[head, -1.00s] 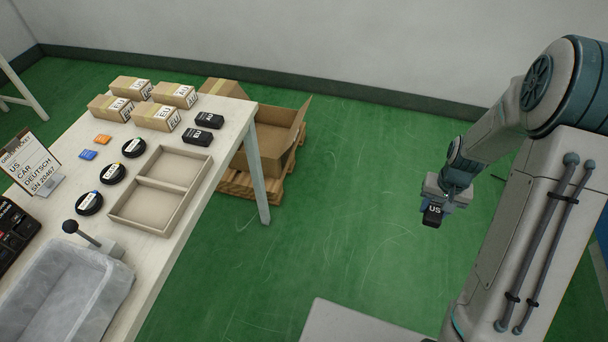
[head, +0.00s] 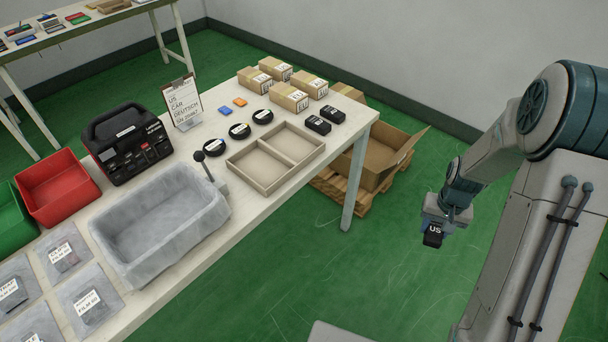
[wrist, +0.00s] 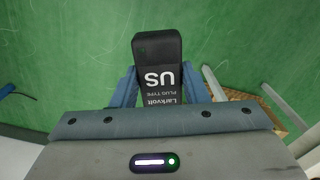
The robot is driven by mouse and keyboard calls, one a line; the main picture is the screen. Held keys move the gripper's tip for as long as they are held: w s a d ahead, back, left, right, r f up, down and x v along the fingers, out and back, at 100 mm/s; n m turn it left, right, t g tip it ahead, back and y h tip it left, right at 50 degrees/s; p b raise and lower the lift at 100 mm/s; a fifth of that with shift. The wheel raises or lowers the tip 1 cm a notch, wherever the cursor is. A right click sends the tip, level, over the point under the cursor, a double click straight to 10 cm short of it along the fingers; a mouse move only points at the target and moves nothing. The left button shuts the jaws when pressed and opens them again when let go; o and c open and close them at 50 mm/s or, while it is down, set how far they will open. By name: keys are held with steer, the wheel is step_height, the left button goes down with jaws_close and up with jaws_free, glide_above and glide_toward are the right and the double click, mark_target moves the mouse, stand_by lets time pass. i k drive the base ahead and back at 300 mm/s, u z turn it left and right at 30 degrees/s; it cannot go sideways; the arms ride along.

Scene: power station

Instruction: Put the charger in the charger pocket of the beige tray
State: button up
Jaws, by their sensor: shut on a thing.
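My gripper (head: 440,222) is shut on a black charger (head: 433,238) with a white "US" label. It holds the charger in the air over the green floor, right of the table and apart from it. In the wrist view the charger (wrist: 158,62) sits between the two blue fingers, and its label reads "Larkvolt, plug type US". The beige tray (head: 233,167) lies on the table near its front edge. It has two compartments split by a divider, and both look empty. I cannot tell from here which is the charger pocket.
Behind the tray are black discs (head: 239,131), two black "EU" chargers (head: 318,125), and cartons (head: 289,97). A grey bin (head: 160,222) and a lever (head: 211,168) stand left of it. A sign (head: 183,103) stands behind. An open carton (head: 395,150) sits on a floor pallet.

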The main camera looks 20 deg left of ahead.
mark_target(261, 170)
steer(key=u, duration=1.15)
